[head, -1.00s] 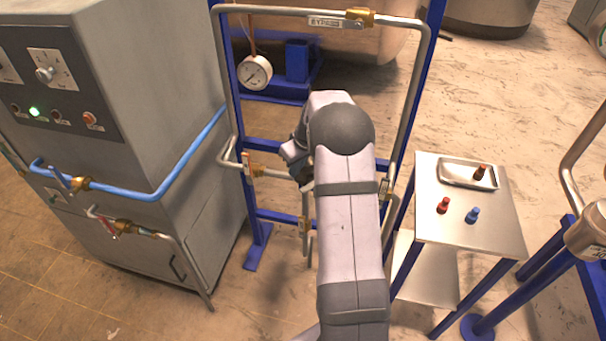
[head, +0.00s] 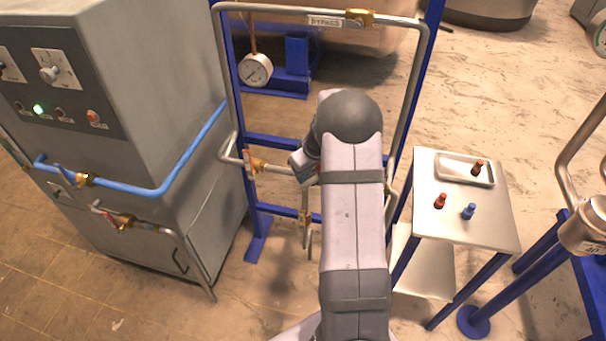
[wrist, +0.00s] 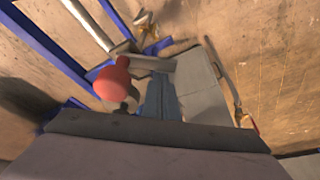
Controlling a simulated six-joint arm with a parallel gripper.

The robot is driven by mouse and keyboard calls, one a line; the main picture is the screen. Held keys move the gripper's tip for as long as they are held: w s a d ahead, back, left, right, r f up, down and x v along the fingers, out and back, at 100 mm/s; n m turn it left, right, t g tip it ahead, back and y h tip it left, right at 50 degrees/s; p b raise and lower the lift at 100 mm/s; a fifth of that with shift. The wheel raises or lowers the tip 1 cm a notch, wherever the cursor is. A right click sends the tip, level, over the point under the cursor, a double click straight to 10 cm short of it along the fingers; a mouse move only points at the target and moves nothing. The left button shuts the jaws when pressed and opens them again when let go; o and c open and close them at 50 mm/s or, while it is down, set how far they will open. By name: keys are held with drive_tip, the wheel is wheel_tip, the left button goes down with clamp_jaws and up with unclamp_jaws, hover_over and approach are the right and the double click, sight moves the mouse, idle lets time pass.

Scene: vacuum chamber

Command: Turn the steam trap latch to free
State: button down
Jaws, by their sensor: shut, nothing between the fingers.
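My gripper (head: 303,170) is shut and empty, beside the mid-height pipe of the blue-framed rack in the head view. My own arm hides part of that area. A red rounded knob on a short stem (wrist: 112,85) stands close to my gripper in the wrist view, beside a grey bracket-like piece. It may be the steam trap latch handle, but I cannot tell which way the latch is turned. I cannot make out contact between the fingers and the knob.
A grey cabinet (head: 185,90) with a blue pipe (head: 130,188) stands at left. The BYPASS pipe (head: 290,12) crosses above, and a pressure gauge (head: 255,69) is behind. A side table (head: 470,230) with red and blue pegs and a tray (head: 452,165) is at right.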

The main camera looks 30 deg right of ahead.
sight(307, 186)
drive_tip(key=shift+s+f+n+b, duration=0.1)
drive_tip(key=shift+s+n+b, duration=0.35)
drive_tip(key=shift+b, duration=0.85)
drive_tip(key=n+b, duration=0.1)
drive_tip(key=b, duration=0.1)
drive_tip(key=s+n+y+b, duration=0.1)
drive_tip(key=b, duration=0.1)
drive_tip(key=shift+f+n, duration=0.2)
drive_tip(key=shift+n, duration=0.05)
drive_tip(key=n+b, duration=0.1)
drive_tip(key=s+n+b, duration=0.1)
drive_tip(key=shift+s+d+r+n+g+y, duration=0.15)
drive_tip(key=shift+d+n+g+y, duration=0.1)
drive_tip(key=shift+n+g+y, duration=0.15)
drive_tip(key=shift+s+d+r+b, duration=0.1)
drive_tip(key=shift+s+b, duration=0.15)
drive_tip(key=shift+b, duration=0.15)
drive_tip(key=shift+w+a+r, duration=0.1)
drive_tip(key=shift+w+a, duration=0.2)
drive_tip(key=shift+a, duration=0.05)
drive_tip(key=shift+w+a+r, duration=0.2)
drive_tip(key=shift+w+a, duration=0.25)
drive_tip(key=shift+w, duration=0.1)
drive_tip(key=shift+w+a+r, duration=0.15)
drive_tip(key=shift+w+a, duration=0.3)
drive_tip(key=shift+w, duration=0.05)
drive_tip(key=b+v, duration=0.1)
drive_tip(key=v, duration=0.8)
drive_tip(key=shift+b, duration=0.4)
